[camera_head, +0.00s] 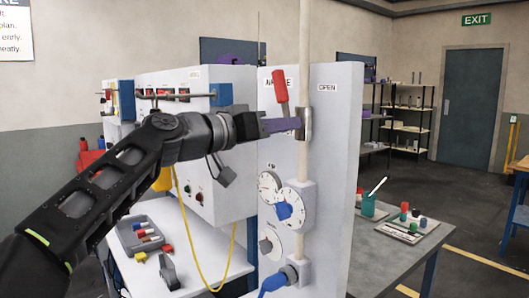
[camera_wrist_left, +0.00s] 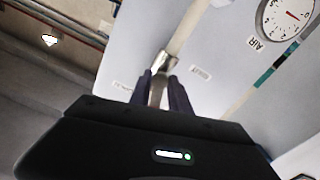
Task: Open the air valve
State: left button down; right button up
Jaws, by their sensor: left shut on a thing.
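The air valve's metal body (camera_head: 304,124) sits on a vertical cream pipe (camera_head: 304,45) on a white panel. Its red lever handle (camera_head: 280,85) points up, tilted slightly left, left of the pipe. An "OPEN" label (camera_head: 327,87) is right of the pipe; another label behind the lever is partly covered. My left gripper (camera_head: 290,125) comes from the left and is shut at the valve, just below the red handle. In the left wrist view its fingers (camera_wrist_left: 160,92) close around a grey metal part by the valve body (camera_wrist_left: 164,65); the exact grip is unclear. My right gripper is not in view.
Gauges (camera_head: 295,207) and a blue hose connector (camera_head: 280,280) are below the valve. A white control cabinet (camera_head: 205,150) stands behind my arm. A grey table (camera_head: 400,240) with a cup and small jars is at right. Open floor lies beyond.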

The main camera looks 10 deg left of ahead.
pick_arm(q)
jog(key=shift+m+b, duration=0.3)
jog(key=shift+m, duration=1.4)
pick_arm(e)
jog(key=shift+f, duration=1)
pick_arm(q)
jog(key=c, duration=1.2)
grip_release()
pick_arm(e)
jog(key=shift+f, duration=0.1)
